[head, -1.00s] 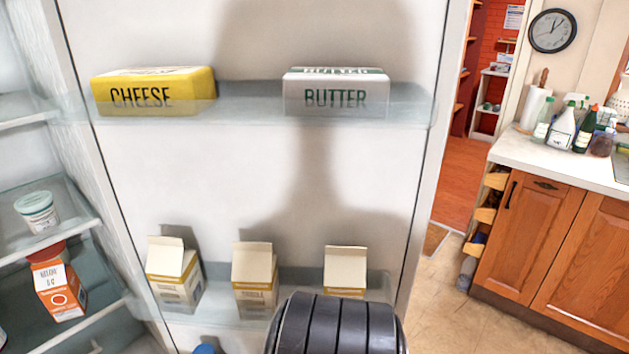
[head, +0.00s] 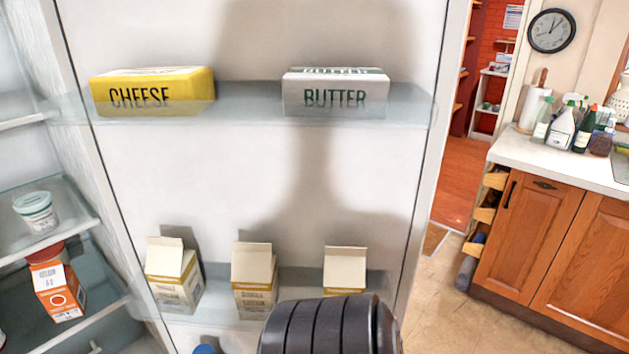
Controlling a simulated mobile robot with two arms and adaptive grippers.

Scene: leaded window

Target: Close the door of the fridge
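The fridge door (head: 250,170) stands open and fills the middle of the head view, its inner side facing me. Its upper shelf holds a yellow cheese pack (head: 152,92) and a white butter pack (head: 335,93). Its lower shelf holds a row of cartons (head: 255,281). The fridge interior (head: 70,260) shows at the left, past the hinge side. A dark ribbed part of my own arm is at the bottom centre, in front of the lower shelf. Neither gripper is in view. Whether my arm touches the door cannot be told.
Inside the fridge, a white tub (head: 36,212) and an orange carton (head: 58,289) stand on shelves. Right of the door are open floor (head: 450,315) and a wooden cabinet (head: 540,235) with bottles (head: 562,127) on its counter (head: 555,165).

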